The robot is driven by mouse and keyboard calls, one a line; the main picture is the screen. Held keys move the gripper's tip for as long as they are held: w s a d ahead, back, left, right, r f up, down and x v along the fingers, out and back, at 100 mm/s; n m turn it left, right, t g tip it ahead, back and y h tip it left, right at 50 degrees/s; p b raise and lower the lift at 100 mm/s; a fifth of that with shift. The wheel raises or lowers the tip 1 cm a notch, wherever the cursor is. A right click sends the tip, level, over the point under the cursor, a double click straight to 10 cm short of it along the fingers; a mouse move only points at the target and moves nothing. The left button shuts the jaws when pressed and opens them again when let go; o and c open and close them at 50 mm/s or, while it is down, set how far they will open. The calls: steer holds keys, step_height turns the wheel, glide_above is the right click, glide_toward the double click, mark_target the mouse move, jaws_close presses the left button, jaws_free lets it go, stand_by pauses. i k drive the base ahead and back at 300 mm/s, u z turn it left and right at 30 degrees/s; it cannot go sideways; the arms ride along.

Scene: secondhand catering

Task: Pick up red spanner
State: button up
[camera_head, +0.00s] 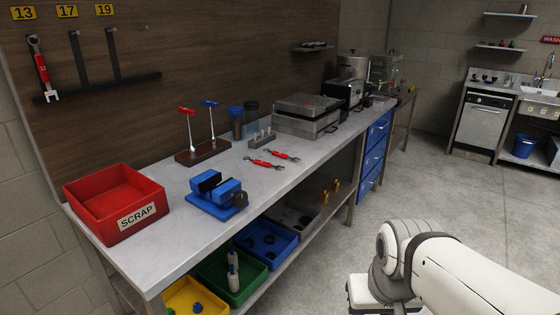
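Three red-handled spanners show. One red spanner (42,70) hangs upright on the wall board at the far left, by the yellow 13 label. Two more lie flat on the grey bench top: a nearer red spanner (264,162) and, just behind and right of it, a farther red spanner (284,155). They lie close together, and I cannot tell whether they touch. My arm shows at the lower right, over the floor and away from the bench. My gripper is not visible, and no spanner is seen held.
The bench (190,240) carries a red SCRAP bin (117,205), a blue vise (217,190), a wooden stand (203,151) with red and blue T-handle tools, and a metal appliance (306,113). Coloured trays sit on the shelf below. The bench around the lying spanners is mostly clear.

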mark_target(267, 164)
steer(key=z, duration=1.05)
steer(key=i, duration=2.15)
steer(key=u, duration=2.4)
steer(key=i, duration=1)
steer(key=z, duration=0.05)
